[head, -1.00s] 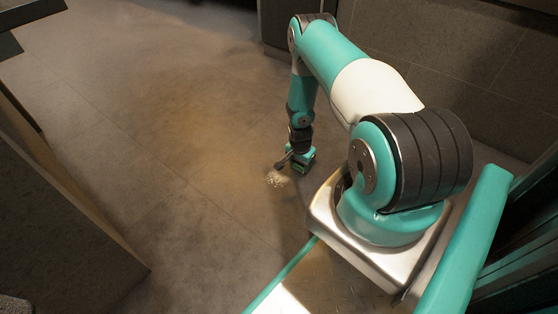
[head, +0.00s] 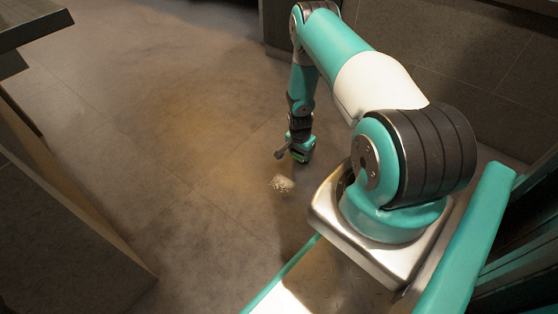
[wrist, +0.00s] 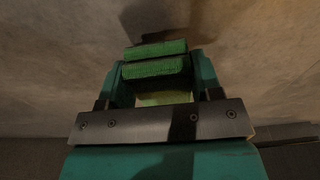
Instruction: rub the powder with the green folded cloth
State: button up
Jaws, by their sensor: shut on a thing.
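My gripper (head: 301,154) hangs low over the floor in the head view, a little behind the powder. It also shows in the wrist view (wrist: 157,85), shut on the green folded cloth (wrist: 156,68). The cloth's green folds stick out between the fingers. In the head view the cloth is small and mostly hidden by the gripper. The powder (head: 281,184) is a small pale patch of specks on the grey floor, in front and slightly left of the gripper. The powder cannot be made out in the wrist view. I cannot tell whether the cloth touches the floor.
The tiled floor (head: 170,130) is open to the left of and behind the powder. A dark cabinet side (head: 60,215) stands at the left edge. A dark tiled wall (head: 450,55) runs along the back right.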

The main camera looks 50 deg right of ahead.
jog(key=shift+r+p, duration=1.7)
jog(key=shift+r, duration=0.65)
